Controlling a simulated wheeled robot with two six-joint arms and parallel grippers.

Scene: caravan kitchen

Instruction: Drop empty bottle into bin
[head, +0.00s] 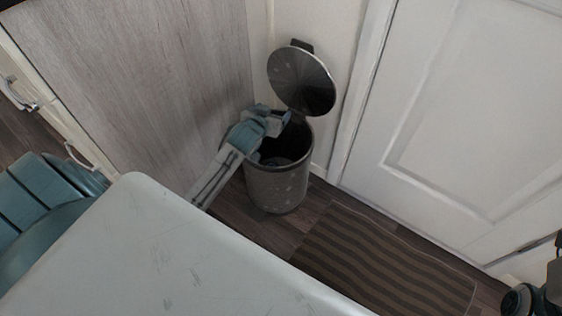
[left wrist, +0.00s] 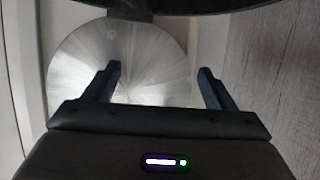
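The bin (head: 277,190) is a dark metallic cylinder on the floor by the wall, its round lid (head: 301,80) raised and tilted back. The shiny lid also shows in the left wrist view (left wrist: 118,50). My left gripper (head: 286,119) is over the bin's opening, near the rim on the lid side. In the left wrist view its two fingers (left wrist: 160,72) are spread, with nothing between them. No bottle can be made out. Faint pale shapes show in the dark inside of the bin, too unclear to name. My right gripper's fingers are not seen.
A grey wood panel (head: 150,80) stands close left of the bin. A white door (head: 460,120) is to the right, with a striped mat (head: 385,262) on the floor before it. Dark machinery, perhaps part of my right arm, shows at the lower right edge.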

